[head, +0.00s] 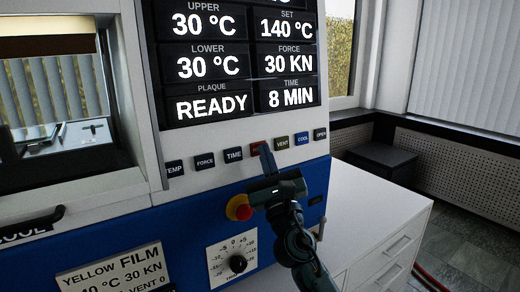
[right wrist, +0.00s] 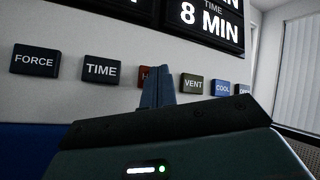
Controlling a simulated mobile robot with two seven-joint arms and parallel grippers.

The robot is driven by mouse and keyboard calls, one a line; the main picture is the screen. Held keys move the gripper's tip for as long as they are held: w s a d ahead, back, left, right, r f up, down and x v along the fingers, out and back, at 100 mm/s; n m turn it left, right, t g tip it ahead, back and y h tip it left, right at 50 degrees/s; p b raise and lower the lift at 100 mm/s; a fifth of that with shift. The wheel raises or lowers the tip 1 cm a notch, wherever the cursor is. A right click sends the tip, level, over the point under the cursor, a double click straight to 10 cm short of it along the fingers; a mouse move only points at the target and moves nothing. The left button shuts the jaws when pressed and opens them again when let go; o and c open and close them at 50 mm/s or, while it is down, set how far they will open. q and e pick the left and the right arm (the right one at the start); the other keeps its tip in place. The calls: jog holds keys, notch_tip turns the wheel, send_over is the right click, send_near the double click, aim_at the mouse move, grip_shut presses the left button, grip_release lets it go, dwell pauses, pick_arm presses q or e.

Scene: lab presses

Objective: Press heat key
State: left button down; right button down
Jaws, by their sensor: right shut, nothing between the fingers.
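The red heat key (head: 256,147) sits in a row of keys under the display on the white press panel, between the TIME key (head: 233,154) and the VENT key (head: 282,143). My right gripper (head: 267,158) is shut and empty, with its fingertips up in front of the heat key and hiding part of it. In the right wrist view, the heat key (right wrist: 146,72) shows behind the closed fingers (right wrist: 157,87), its label mostly covered. I cannot tell whether the fingertips touch it. My left gripper is not in view.
The display (head: 240,60) reads READY, 30 °C upper and lower. Other keys are FORCE (head: 205,160), COOL (head: 301,138) and OPEN (head: 320,134). A red knob on a yellow base (head: 241,208) is just below left of my gripper. A white drawer cabinet (head: 375,225) stands at right.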

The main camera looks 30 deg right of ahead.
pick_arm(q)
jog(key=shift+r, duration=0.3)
pick_arm(e)
jog(key=shift+s+r, duration=0.1)
jog(key=shift+s, duration=0.6)
pick_arm(q)
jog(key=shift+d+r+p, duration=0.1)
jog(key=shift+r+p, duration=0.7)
jog(key=shift+p, duration=0.25)
pick_arm(e)
jog(key=shift+s+d+r, duration=0.15)
jog(key=shift+s+r, duration=0.05)
jog(key=shift+s, duration=1.05)
jog(key=shift+s+d+r, duration=0.1)
jog(key=shift+s+r, duration=0.05)
jog(key=shift+s, duration=1.1)
